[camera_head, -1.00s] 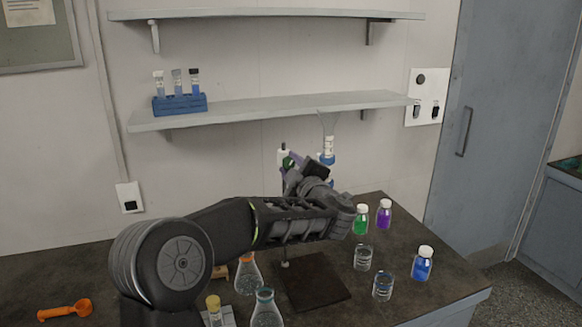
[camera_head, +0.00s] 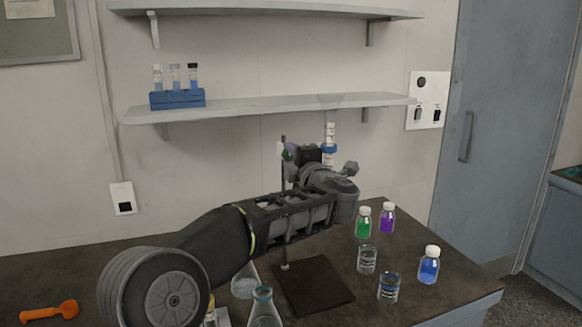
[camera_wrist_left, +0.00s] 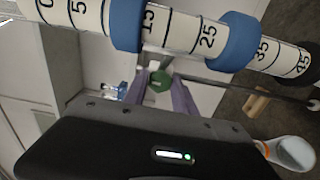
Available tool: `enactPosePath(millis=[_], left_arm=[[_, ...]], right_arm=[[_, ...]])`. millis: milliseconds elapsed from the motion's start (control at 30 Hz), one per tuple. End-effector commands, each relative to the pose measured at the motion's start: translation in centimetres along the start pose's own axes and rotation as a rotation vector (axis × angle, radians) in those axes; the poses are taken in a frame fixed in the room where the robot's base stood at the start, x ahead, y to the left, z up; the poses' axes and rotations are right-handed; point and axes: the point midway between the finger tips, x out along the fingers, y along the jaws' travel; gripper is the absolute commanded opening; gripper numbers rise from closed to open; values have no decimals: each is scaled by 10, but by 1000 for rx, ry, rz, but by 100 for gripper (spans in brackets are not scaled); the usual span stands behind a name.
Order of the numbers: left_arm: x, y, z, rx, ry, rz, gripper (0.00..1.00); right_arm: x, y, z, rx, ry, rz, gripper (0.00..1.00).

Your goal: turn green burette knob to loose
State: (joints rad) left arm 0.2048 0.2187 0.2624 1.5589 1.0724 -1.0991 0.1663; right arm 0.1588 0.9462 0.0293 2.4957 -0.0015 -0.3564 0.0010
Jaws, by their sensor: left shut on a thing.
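The burette (camera_head: 330,133), a clear tube with a white scale and blue bands, stands upright behind my left wrist. In the left wrist view, the burette (camera_wrist_left: 180,32) crosses the top of the picture, close to the camera. The green knob (camera_wrist_left: 160,81) sits beyond it, between the two purplish fingers of my left gripper (camera_wrist_left: 160,88). The fingers are shut on the knob. My right gripper is out of view.
The stand's dark base plate (camera_head: 312,288) lies below my arm. Flasks (camera_head: 264,308) stand close under the forearm. Green (camera_head: 363,225), purple (camera_head: 387,221) and blue (camera_head: 429,268) bottles and two beakers (camera_head: 388,287) stand to the right. The shelf (camera_head: 270,106) is above.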

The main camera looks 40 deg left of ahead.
Motion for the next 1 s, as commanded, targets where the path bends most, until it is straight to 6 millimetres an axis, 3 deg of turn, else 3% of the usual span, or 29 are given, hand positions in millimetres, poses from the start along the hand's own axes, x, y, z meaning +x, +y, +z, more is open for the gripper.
enactPosePath(millis=[500, 533, 767, 1000], left_arm=[[0, -1, 0, -37, 2, -3, 0], [0, -1, 0, -36, 2, -3, 34], [0, -1, 0, -36, 1, -2, 53], [0, 0, 0, -36, 0, -1, 53]], right_arm=[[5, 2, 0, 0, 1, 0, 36], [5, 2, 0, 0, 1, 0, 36], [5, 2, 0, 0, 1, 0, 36], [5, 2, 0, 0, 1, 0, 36]])
